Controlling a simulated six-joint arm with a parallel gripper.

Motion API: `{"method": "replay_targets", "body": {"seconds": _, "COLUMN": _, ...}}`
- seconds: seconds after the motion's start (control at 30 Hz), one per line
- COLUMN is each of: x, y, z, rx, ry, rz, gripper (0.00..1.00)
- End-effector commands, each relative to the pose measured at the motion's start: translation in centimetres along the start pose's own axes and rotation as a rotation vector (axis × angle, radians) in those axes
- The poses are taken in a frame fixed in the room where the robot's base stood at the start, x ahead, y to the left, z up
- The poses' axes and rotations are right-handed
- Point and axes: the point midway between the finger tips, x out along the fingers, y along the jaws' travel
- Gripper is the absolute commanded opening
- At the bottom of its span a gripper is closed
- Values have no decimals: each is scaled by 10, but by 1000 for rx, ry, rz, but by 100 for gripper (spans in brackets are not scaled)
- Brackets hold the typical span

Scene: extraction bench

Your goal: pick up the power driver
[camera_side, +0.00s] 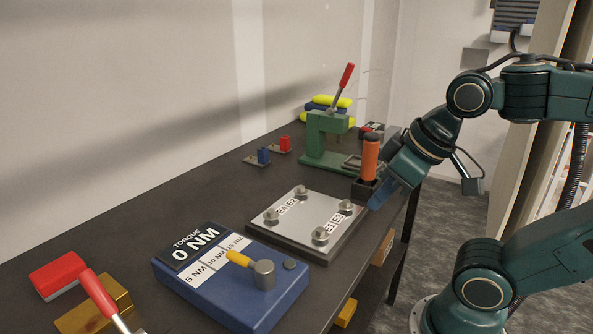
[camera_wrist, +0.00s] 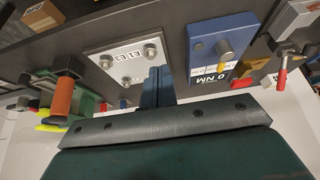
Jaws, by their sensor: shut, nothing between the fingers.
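An upright orange cylinder with a dark collar, seemingly the power driver (camera_side: 370,157), stands in a small black holder (camera_side: 363,188) near the bench's right edge. In the wrist view the driver (camera_wrist: 62,98) is at the left. My gripper (camera_side: 381,196) is just right of the driver in the side view, pointing down and left, with its blue fingers shut and empty. In the wrist view the fingers (camera_wrist: 156,88) are in the middle, clearly apart from the driver. The driver's lower end is hidden in the holder.
A metal plate with several bolts (camera_side: 310,215) lies left of the holder. A blue torque box reading 0 NM (camera_side: 220,285) stands in front. A green press with a red lever (camera_side: 325,135) stands behind. Red and blue blocks lie further back.

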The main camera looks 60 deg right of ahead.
Motion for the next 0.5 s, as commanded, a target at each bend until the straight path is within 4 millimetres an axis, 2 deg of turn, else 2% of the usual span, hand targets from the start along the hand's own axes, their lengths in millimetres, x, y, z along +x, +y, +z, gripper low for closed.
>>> {"method": "replay_targets", "body": {"seconds": 0.23, "x": 0, "y": 0, "z": 0, "rx": 0, "ry": 0, "rz": 0, "gripper": 2}}
{"method": "replay_targets", "body": {"seconds": 0.5, "x": 0, "y": 0, "z": 0, "rx": 0, "ry": 0, "rz": 0, "gripper": 55}}
